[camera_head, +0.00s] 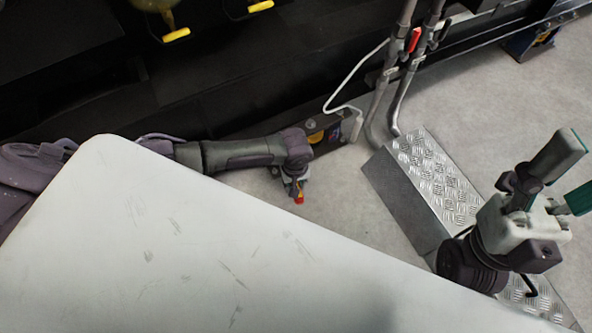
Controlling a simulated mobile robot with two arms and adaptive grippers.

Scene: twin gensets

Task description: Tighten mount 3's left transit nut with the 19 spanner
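My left arm reaches in from the left along the base of the dark machine. Its small end (295,184) points down near the floor, with a red and orange piece at its tip. I cannot make out its fingers or a spanner there. Just behind it is a dark mount-like bracket (331,137) with a yellow mark and a round bolt or nut head (311,124). I cannot read a mount number. My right gripper (574,172) is at the right, its two green-edged fingers apart and nothing between them, above the tread-plate step.
A tread-plate step (436,182) stands on the grey floor (490,100). Grey pipes (397,84) with a red valve handle (413,40) rise behind it. Yellow handles (176,34) show on the machine. A blue bracket (526,43) is at top right.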

